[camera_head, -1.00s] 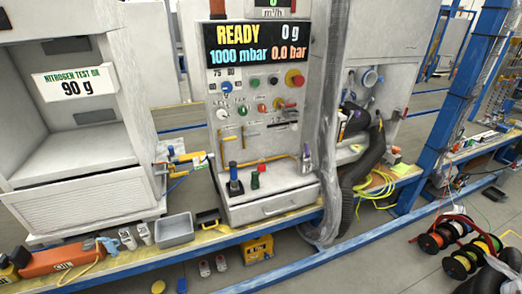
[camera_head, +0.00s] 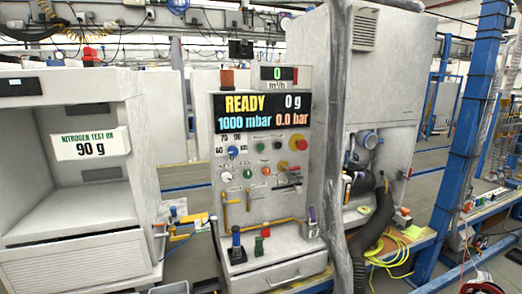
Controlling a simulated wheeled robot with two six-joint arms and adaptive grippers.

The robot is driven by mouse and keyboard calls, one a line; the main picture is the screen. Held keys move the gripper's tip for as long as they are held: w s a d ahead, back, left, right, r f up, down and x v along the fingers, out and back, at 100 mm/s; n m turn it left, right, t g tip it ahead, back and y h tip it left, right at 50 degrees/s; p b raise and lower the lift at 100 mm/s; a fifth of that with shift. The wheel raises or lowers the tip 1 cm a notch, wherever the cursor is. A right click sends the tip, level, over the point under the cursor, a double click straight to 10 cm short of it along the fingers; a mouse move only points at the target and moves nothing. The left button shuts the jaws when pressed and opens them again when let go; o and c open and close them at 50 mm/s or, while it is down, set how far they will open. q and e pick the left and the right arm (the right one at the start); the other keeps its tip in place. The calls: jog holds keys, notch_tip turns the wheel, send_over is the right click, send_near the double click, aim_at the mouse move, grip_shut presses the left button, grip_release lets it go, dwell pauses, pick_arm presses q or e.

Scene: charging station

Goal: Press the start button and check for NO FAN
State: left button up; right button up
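The charging station panel (camera_head: 262,205) stands in the middle of the head view. Its black display (camera_head: 262,113) reads READY, 0 g, 1000 mbar and 0.0 bar. A small display (camera_head: 277,73) above it shows a green 0 over m³/h. No NO FAN text shows on either display. Below are a green button (camera_head: 260,147), a dark button (camera_head: 278,145), a red knob on yellow (camera_head: 300,144), a blue knob (camera_head: 233,151), a green knob (camera_head: 247,173) and an orange-red button (camera_head: 266,171). Which one is the start button cannot be read. Neither gripper is in view.
A grey cabinet (camera_head: 75,235) labelled NITROGEN TEST 90 g stands at left. A grey vertical post (camera_head: 334,150) and black hose (camera_head: 375,230) are right of the panel. Blue-topped and green connectors (camera_head: 237,245) stand on the panel's ledge. A blue column (camera_head: 462,140) is further right.

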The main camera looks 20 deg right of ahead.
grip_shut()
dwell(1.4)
